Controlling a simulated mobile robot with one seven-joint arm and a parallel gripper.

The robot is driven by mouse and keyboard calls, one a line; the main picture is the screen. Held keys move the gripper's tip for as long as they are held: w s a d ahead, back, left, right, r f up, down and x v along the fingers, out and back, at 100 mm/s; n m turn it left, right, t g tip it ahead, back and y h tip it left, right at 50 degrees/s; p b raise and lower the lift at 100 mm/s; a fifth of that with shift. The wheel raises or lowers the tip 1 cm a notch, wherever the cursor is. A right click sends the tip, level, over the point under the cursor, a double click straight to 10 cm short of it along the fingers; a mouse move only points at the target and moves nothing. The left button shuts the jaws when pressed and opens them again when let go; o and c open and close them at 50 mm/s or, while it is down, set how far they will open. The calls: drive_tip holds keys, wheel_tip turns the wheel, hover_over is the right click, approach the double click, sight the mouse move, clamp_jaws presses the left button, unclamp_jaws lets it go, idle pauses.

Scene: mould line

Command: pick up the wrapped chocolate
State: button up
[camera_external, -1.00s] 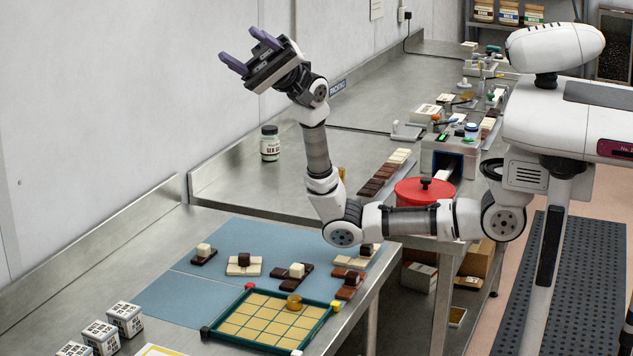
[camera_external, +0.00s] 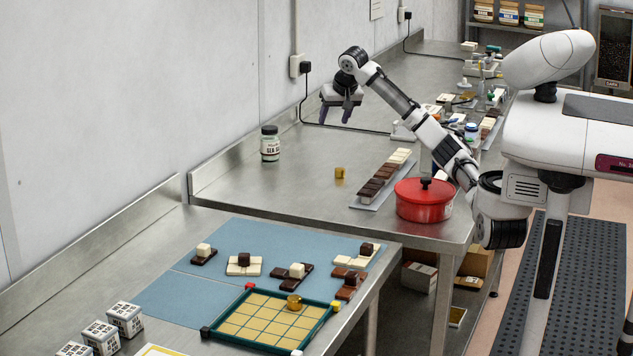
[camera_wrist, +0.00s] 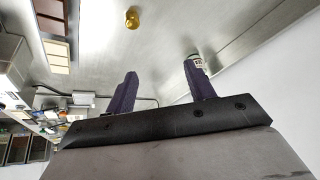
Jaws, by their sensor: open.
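A small gold-wrapped chocolate (camera_external: 340,173) stands alone on the bare far steel table; it also shows in the wrist view (camera_wrist: 132,18) near the top edge. A second gold piece (camera_external: 294,302) sits on the green-framed grid tray (camera_external: 231,338) on the near table. My gripper (camera_external: 335,115) is above the back part of the far table, fingers pointing down, open and empty. In the wrist view its two dark purple fingers (camera_wrist: 160,74) are spread, and the gold piece is beyond them, apart from both.
A dark-lidded jar (camera_external: 270,145) stands left of the gold piece. A tray of chocolate bars (camera_external: 362,207) and a red lidded pot (camera_external: 424,210) stand to its right. Chocolate stacks lie on the blue mat (camera_external: 225,275). The steel around the gold piece is clear.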

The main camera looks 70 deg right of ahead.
drive_tip(key=n+g, duration=0.1)
approach(340, 168)
drive_tip(key=shift+w+d+f+p, duration=0.3)
drive_tip(key=shift+d+f, duration=0.15)
drive_tip(key=shift+f, duration=0.05)
drive_tip(key=shift+w+d+f+p, duration=0.25)
drive_tip(key=shift+w+d+f, duration=0.05)
drive_tip(key=shift+d+f, duration=0.2)
drive_tip(key=shift+w+d+f+p, duration=0.1)
drive_tip(key=shift+w+f+p, duration=0.15)
drive_tip(key=shift+f, duration=0.7)
drive_tip(key=shift+w+f+p, duration=0.15)
drive_tip(key=shift+f+p, duration=0.2)
drive_tip(key=shift+f, duration=0.65)
drive_tip(key=shift+w+d+f+p, duration=0.1)
drive_tip(key=shift+w+f+p, duration=0.15)
drive_tip(key=shift+f, duration=0.7)
drive_tip(key=shift+s, duration=0.1)
drive_tip(key=shift+c, duration=0.4)
drive_tip(key=c, duration=1)
